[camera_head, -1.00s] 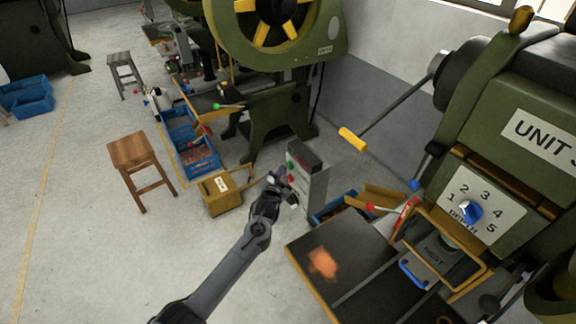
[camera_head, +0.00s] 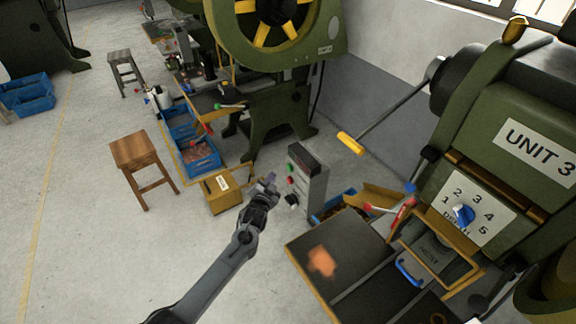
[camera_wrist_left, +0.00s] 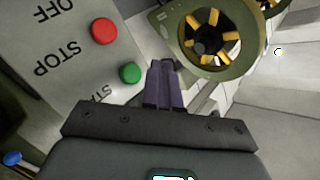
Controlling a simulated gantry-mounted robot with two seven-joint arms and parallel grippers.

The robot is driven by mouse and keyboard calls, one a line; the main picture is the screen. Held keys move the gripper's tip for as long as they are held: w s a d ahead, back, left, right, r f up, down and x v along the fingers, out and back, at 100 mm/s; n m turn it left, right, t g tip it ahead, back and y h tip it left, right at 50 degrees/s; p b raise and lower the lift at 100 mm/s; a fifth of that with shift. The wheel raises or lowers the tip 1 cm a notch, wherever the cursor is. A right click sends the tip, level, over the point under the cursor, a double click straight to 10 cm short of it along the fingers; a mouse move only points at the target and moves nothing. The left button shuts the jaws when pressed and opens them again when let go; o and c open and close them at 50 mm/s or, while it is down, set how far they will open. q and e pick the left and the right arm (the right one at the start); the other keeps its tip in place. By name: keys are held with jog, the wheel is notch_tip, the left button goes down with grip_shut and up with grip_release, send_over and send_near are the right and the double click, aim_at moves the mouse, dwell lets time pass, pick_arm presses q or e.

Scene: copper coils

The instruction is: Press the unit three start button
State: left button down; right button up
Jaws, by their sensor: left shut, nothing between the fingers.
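A grey control box (camera_head: 313,190) stands at the left of the unit 3 press (camera_head: 505,150). Its face carries a green button (camera_head: 290,167), a red button (camera_head: 291,181) and a black knob (camera_head: 292,199). In the left wrist view the green button (camera_wrist_left: 130,73) sits by lettering that begins "STA", partly cut off. The red button (camera_wrist_left: 104,31) is by the word STOP. My left gripper (camera_head: 269,181) is shut and empty, just left of the box face and apart from it. In the wrist view its fingertips (camera_wrist_left: 163,68) show just right of the green button. My right gripper is not in view.
The press table (camera_head: 335,232) and a blue bin (camera_head: 335,207) lie right of the box. A yellow-brown bin (camera_head: 222,190) and a wooden stool (camera_head: 130,150) stand to the left. Another green press (camera_head: 275,90) is behind. Open floor lies at the lower left.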

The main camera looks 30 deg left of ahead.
pick_arm(q)
jog(key=shift+s+a+p, duration=0.25)
jog(key=shift+s+p, duration=0.05)
jog(key=shift+s, duration=0.4)
dwell(0.3)
